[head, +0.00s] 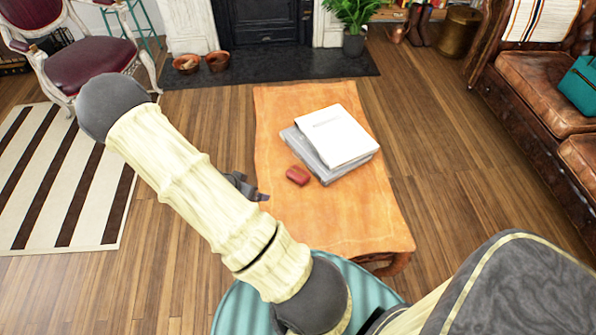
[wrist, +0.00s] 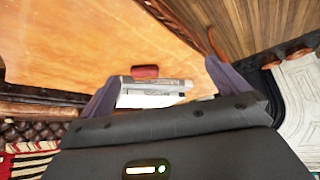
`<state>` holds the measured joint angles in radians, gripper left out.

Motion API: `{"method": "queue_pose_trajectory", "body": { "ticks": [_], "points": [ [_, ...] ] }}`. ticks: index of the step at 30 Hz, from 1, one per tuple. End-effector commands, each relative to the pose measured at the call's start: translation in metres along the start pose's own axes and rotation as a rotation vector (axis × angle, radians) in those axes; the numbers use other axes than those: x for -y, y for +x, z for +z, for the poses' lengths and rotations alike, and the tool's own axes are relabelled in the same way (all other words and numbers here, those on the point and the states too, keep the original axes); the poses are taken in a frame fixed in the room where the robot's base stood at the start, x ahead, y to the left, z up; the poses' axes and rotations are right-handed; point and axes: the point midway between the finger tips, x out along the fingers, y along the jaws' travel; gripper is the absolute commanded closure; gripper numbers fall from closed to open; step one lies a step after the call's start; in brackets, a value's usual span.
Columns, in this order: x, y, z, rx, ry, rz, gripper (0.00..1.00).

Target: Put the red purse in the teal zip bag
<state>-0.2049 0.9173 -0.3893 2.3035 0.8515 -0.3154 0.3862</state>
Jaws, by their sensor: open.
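The red purse (head: 297,175) is a small rounded item lying on the orange wooden table (head: 330,220), just in front of the stacked books. It also shows in the wrist view (wrist: 145,71), beyond my fingertips. My gripper (head: 262,189) is mostly hidden behind my arm at the table's left edge, with its tip pointing toward the purse. In the wrist view my gripper (wrist: 163,82) has its two fingers wide apart and nothing between them. The teal bag (head: 580,86) sits on the brown leather sofa at the right, cut by the picture's edge; its opening cannot be made out.
Stacked books (head: 338,138) lie on the table right behind the purse. The leather sofa (head: 540,88) stands at the right, with bare floor between it and the table. A teal-striped round seat (head: 237,305) is close in front. A white-framed chair (head: 85,57) stands at left.

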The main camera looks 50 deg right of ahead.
Motion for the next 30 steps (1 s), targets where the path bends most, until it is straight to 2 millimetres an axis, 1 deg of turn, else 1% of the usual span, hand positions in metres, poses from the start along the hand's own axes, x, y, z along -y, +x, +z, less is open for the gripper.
{"method": "queue_pose_trajectory", "body": {
  "ticks": [1, 3, 6, 9, 12, 20, 23, 26, 30],
  "points": [
    [-0.009, 0.009, -0.009, -0.057, 0.032, 0.037, 0.0],
    [-0.02, 0.021, -0.022, -0.144, 0.086, 0.076, 0.0],
    [-0.034, 0.033, -0.038, -0.253, 0.144, 0.114, 0.0],
    [-0.042, 0.039, -0.048, -0.324, 0.177, 0.132, 0.0],
    [-0.045, 0.041, -0.052, -0.352, 0.19, 0.137, 0.0],
    [-0.045, 0.042, -0.051, -0.352, 0.192, 0.137, 0.0],
    [-0.046, 0.045, -0.052, -0.351, 0.191, 0.138, 0.0],
    [-0.048, 0.055, -0.056, -0.351, 0.193, 0.139, 0.0],
    [-0.052, 0.078, -0.063, -0.351, 0.192, 0.14, 0.0]
  ]
}}
